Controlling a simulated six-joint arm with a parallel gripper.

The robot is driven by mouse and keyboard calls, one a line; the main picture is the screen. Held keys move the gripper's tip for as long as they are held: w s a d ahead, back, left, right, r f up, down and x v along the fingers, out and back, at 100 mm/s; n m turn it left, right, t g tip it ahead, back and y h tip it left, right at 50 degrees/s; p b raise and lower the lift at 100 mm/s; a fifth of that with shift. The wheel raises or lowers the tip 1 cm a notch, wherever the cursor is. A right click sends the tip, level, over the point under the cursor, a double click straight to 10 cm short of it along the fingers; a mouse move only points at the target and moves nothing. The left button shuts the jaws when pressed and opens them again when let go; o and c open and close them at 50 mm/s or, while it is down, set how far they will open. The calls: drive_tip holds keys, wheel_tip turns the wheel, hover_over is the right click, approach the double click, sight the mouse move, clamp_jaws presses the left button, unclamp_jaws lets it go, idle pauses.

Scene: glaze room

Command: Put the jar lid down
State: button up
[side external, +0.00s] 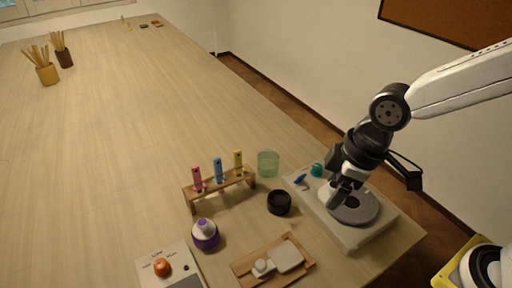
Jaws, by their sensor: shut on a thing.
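My gripper (338,200) points down over a round grey disc (368,214) on a pale board at the right. It is shut on a small pale round thing (325,192), likely the jar lid, which shows just left of the fingertips. The fingers and wrist hide part of it. I cannot tell whether it touches the disc below. A dark spot shows on the disc beside the fingers.
The pale board (349,239) also bears a blue item (300,179) and a teal item (317,170). Left of it stand a black round pot (279,203), a green glass (268,164), a wooden rack (222,187) with coloured tubes, a purple-and-white bottle (205,235) and a wooden tray (249,278).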

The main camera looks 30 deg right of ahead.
drive_tip(key=a, duration=0.1)
drive_tip(key=a+f, duration=0.1)
drive_tip(key=a, duration=0.1)
drive_tip(key=a+f, duration=0.1)
drive_tip(key=a, duration=0.1)
drive_tip(key=shift+w, duration=0.25)
drive_tip(key=shift+f, duration=0.1)
hover_over(242, 223)
drive_tip(key=shift+s+d+f, duration=0.15)
drive_tip(key=shift+f, duration=1.4)
drive_tip(key=shift+s+d+f, duration=0.15)
drive_tip(key=shift+f, duration=1.35)
drive_tip(key=shift+s+d+f, duration=0.15)
drive_tip(key=shift+f, duration=1.4)
drive_tip(key=shift+w+a+f, duration=0.1)
drive_tip(key=shift+w+f, duration=0.15)
drive_tip(key=shift+f, duration=1.6)
drive_tip(key=shift+f, duration=0.15)
